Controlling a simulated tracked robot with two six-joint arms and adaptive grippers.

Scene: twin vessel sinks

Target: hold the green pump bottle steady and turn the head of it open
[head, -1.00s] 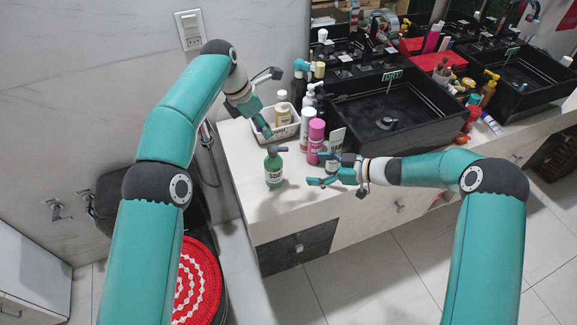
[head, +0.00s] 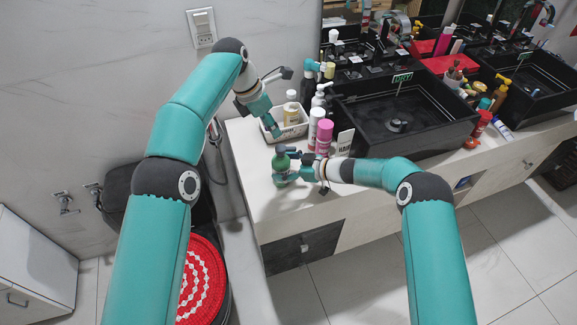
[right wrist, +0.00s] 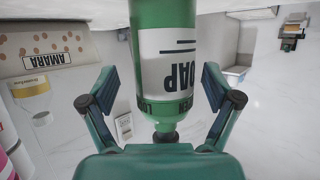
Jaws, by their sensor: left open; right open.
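The green pump bottle (head: 281,161) stands upright near the counter's front left edge, its dark pump head on top. In the right wrist view the bottle (right wrist: 163,25) appears upside down, with a white SOAP label and the dark pump head low in the picture. My right gripper (head: 287,168) is around the bottle, its open fingers either side, partly covering the bottle in the head view. In the wrist view gaps show between the fingers (right wrist: 162,88) and the bottle. My left gripper (head: 278,104) is open and empty, above and behind the bottle, over the white tray.
A white tray (head: 270,129) with containers stands behind the bottle. A pink bottle (head: 324,136), a white bottle (head: 316,122) and a white tube (head: 344,141) stand to its right, close to my right gripper. A black sink (head: 440,123) lies further right. The counter's front left is bare.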

